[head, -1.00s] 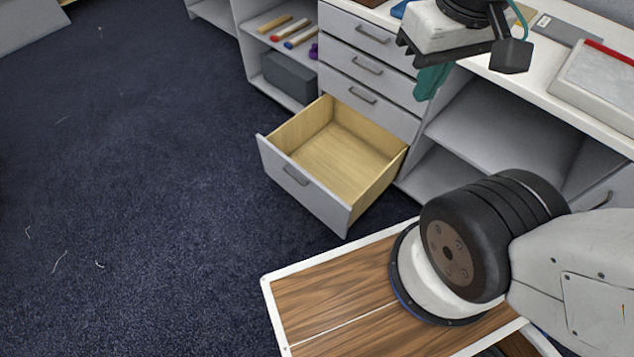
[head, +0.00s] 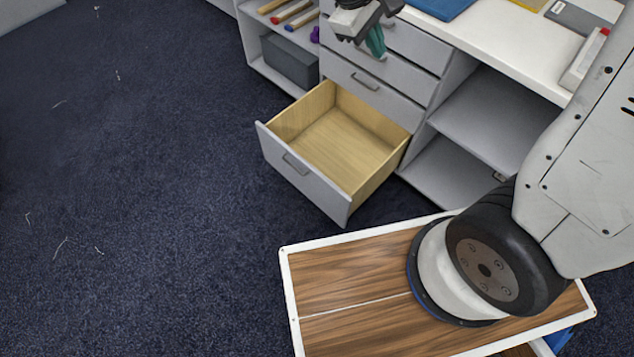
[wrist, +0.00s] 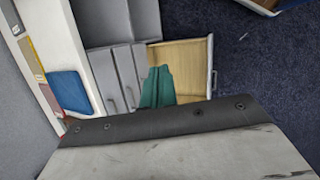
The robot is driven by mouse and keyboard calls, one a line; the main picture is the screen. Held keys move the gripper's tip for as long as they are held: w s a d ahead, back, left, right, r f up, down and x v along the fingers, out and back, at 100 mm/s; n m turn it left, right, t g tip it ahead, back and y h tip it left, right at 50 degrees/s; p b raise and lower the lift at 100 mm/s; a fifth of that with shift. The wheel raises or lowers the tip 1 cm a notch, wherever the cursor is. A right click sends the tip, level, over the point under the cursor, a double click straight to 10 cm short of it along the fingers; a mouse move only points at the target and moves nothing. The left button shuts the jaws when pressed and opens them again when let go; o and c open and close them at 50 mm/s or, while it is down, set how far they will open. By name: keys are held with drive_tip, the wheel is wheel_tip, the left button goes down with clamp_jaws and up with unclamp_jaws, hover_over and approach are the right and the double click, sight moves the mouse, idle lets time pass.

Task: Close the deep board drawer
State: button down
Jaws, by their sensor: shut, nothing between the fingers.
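The deep board drawer (head: 303,178) is the lowest in a grey drawer stack. It is pulled far out, with an empty light-wood inside and a grey front with a dark handle. In the wrist view the open drawer (wrist: 188,58) is at upper centre right. My gripper (head: 375,42), with teal fingers, is above and behind the open drawer, in front of the upper drawers and apart from the deep drawer's front. In the wrist view its teal fingers (wrist: 157,88) overlap the drawer's inner end. The gripper is shut and empty.
The upper drawers (head: 370,80) are closed. A white counter (head: 490,42) with a blue folder (head: 440,7) runs above. Open shelves (head: 485,115) lie to the right, and a shelf with a dark box (head: 290,62) to the left. The dark carpet (head: 150,200) before the drawer is clear.

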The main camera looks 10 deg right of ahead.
drive_tip(key=w+a+f+n+t+h, duration=0.1)
drive_tip(key=w+a+f+n, duration=0.25)
drive_tip(key=f, duration=0.45)
drive_tip(key=w+a+f+n+t+h, duration=0.1)
drive_tip(key=w+a+f+n, duration=0.1)
drive_tip(key=a+f, duration=0.45)
drive_tip(key=w+a+f+n+h, duration=0.1)
drive_tip(key=w+a+f+n, duration=0.15)
drive_tip(key=f, duration=0.75)
drive_tip(key=s+a+f+n+t, duration=0.1)
drive_tip(key=s+a+f+n, duration=0.15)
drive_tip(key=f, duration=0.45)
drive_tip(key=s+a+f+n+t, duration=0.1)
drive_tip(key=a+f+n, duration=0.2)
drive_tip(key=f, duration=0.4)
drive_tip(key=s+a+f+n+t+y, duration=0.1)
drive_tip(key=s+f+n, duration=0.4)
drive_tip(key=f, duration=1)
drive_tip(key=m, duration=0.1)
approach(322, 183)
wheel_tip(322, 183, down, 4)
drive_tip(key=w+d, duration=0.1)
drive_tip(key=d, duration=0.1)
drive_tip(key=shift+w+d, duration=0.55)
drive_tip(key=shift+d, duration=0.1)
